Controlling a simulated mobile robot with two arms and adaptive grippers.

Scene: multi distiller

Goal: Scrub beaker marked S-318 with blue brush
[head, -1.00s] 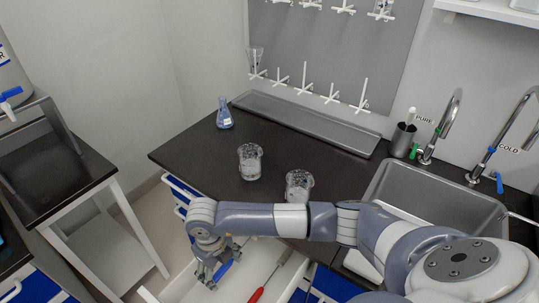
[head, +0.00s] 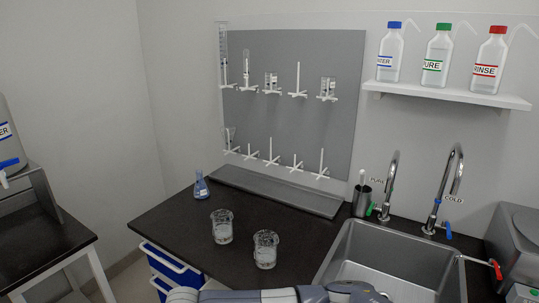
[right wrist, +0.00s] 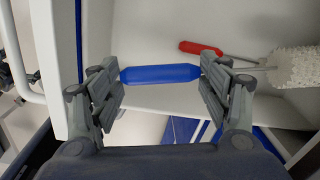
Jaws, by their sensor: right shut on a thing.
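In the right wrist view, my right gripper (right wrist: 160,88) is shut on the blue brush (right wrist: 160,73) by its blue handle, in or over an open drawer (right wrist: 145,30). The brush's white bristle head (right wrist: 295,67) extends to the right. In the head view, two glass beakers stand upright on the dark counter: a left beaker (head: 222,228) and a right beaker (head: 265,250). I cannot read a marking on either, so I cannot tell which is S-318. My right arm shows at the bottom edge of the head view; its gripper is out of that frame. My left gripper is not in view.
A red-handled tool (right wrist: 200,47) lies close beside the blue brush. A blue flask (head: 201,187) stands at the counter's back left. A pegboard (head: 300,120) holds glassware; labelled bottles stand on a shelf (head: 450,92).

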